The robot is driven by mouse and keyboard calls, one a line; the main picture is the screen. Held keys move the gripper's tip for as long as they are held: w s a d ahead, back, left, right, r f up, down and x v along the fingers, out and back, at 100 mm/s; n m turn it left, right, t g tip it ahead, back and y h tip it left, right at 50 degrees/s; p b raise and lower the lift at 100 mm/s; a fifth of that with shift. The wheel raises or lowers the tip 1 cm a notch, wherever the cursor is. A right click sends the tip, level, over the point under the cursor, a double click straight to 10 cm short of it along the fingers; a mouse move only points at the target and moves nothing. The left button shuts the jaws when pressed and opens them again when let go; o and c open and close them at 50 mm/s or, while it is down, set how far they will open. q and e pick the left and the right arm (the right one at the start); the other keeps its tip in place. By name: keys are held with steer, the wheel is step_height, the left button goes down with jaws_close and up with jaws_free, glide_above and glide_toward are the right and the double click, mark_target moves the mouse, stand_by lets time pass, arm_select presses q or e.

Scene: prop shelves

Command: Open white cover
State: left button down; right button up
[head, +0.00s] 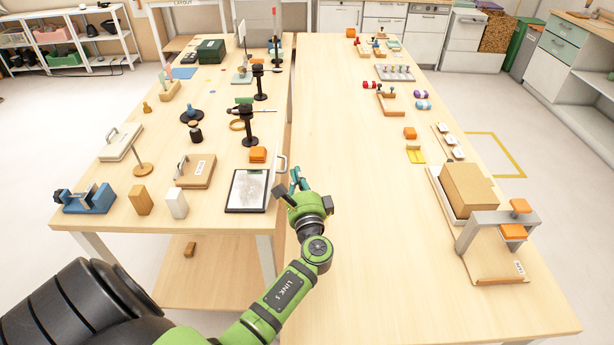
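A pale, whitish flat cover (121,143) with a bar handle lies at the left edge of the left table. A black-framed box or panel with a pale grey-white face (248,191) lies near the front right of that table. A white loop handle (282,163) stands by its far right corner; I cannot tell what it is joined to. My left gripper (295,177), green with teal fingers, is just right of this panel and close to the handle. Contact and finger opening are unclear. My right gripper is not in view.
Left of the panel are a wooden box with a handle (195,171), a white block (177,204) and a brown block (140,200). An orange block (257,154) lies behind it. A grey bracket (500,222) stands at right. The right table's middle is clear.

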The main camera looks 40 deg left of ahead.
arm_select(q)
steer(key=shift+w, duration=0.1)
steer(key=shift+s+a+r+n+g, duration=0.15)
steer(key=shift+s+a+r+n, duration=0.2)
steer(key=shift+n, duration=0.25)
steer(key=shift+s+a+r+n+g, duration=0.2)
steer(key=shift+a+r+n, duration=0.15)
steer(key=shift+n, duration=0.25)
steer(key=shift+w+b, duration=0.1)
steer(key=shift+b, duration=0.2)
